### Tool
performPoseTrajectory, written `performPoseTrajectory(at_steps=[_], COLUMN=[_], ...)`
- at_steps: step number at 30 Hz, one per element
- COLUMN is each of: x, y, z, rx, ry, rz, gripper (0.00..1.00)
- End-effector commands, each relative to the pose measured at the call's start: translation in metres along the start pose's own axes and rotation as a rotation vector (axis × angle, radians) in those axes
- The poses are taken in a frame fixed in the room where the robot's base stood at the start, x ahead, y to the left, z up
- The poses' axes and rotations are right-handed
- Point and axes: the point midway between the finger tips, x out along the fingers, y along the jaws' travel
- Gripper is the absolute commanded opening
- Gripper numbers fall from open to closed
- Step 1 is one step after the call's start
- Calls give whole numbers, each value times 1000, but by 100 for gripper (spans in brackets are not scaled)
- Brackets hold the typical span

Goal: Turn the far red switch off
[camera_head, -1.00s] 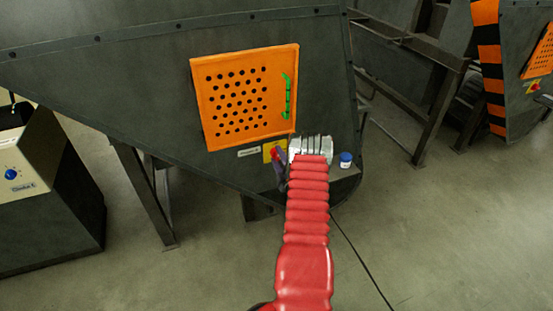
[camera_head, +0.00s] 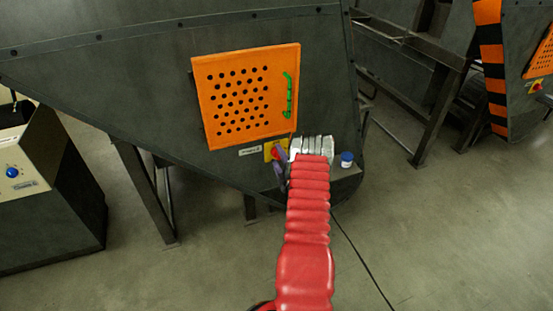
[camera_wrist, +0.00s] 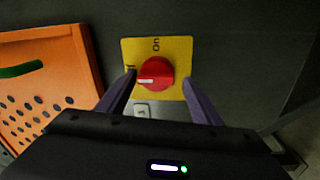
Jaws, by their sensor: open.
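A red rotary switch (camera_wrist: 155,73) sits on a yellow plate (camera_wrist: 180,48) on the dark machine wall. Its white mark points left in the wrist view. An "On" label is at the plate's top; another label at the left is partly hidden by a finger. My gripper (camera_wrist: 159,80) is open, with one purple finger on each side of the knob; I cannot tell whether they touch it. In the head view, this switch (camera_head: 276,152) shows just left of my wrist. Another red switch (camera_head: 536,86) shows on the striped machine at the far right.
An orange perforated door (camera_head: 246,95) with a green handle is above the switch. A blue-lidded jar (camera_head: 346,160) stands on a ledge right of my wrist. A beige control box (camera_head: 25,160) stands at the left. Floor is open at the lower right.

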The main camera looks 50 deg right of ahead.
Motion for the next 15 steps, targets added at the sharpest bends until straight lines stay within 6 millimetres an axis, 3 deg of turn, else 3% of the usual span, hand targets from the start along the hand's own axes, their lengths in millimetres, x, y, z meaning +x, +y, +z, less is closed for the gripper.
performPoseTrajectory(at_steps=[8, 15], x=[-2, -26], y=[2, 3], z=[2, 3], rx=[-1, 0], ry=[-3, -5], rz=[4, 4], gripper=[60, 60])
